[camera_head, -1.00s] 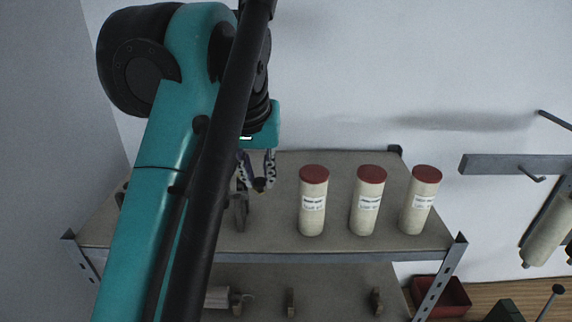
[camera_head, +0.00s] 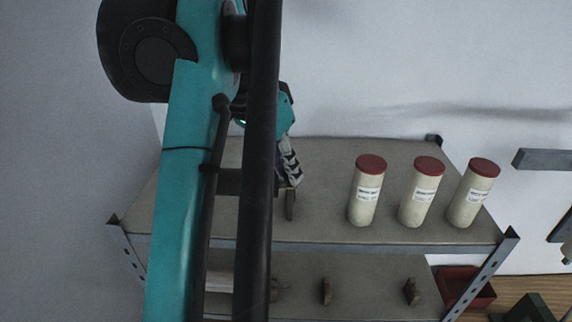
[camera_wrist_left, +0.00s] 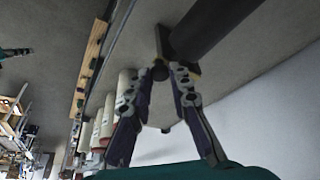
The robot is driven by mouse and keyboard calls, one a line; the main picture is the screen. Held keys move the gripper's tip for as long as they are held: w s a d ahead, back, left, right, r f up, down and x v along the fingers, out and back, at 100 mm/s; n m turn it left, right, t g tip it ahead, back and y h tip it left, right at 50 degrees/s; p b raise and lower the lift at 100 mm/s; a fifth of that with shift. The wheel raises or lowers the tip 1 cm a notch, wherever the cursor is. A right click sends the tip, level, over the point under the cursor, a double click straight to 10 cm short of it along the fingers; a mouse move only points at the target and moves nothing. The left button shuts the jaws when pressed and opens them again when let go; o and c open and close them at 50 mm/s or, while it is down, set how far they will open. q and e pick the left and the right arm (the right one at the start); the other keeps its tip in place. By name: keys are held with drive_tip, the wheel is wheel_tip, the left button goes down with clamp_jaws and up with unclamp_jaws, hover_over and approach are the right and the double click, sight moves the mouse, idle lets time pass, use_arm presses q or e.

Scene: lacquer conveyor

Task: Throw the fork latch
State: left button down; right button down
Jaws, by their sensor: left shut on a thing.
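My left gripper (camera_head: 289,182) is over the shelf top, at the upper end of an upright fork bracket (camera_head: 290,207). In the left wrist view the gripper (camera_wrist_left: 168,72) has its fingertips brought together on a small dark piece, apparently the fork latch (camera_wrist_left: 160,72), beside the bracket (camera_wrist_left: 163,42). A dark cylinder (camera_wrist_left: 208,28) lies against the bracket. In the head view my left arm hides most of that cylinder. The fingertips cover part of the latch, so its exact position is unclear.
Three cream canisters with red lids, the nearest one (camera_head: 366,192) included, stand right of the gripper on the shelf (camera_head: 330,228). A lower shelf (camera_head: 350,300) carries small brackets. A red bin (camera_head: 465,288) sits on the floor. A grey wall rail (camera_head: 545,160) is at right.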

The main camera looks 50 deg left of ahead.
idle(0.3)
use_arm(q)
drive_tip(key=c, duration=1.4)
unclamp_jaws()
drive_tip(key=shift+a, duration=0.1)
drive_tip(key=shift+o, duration=0.2)
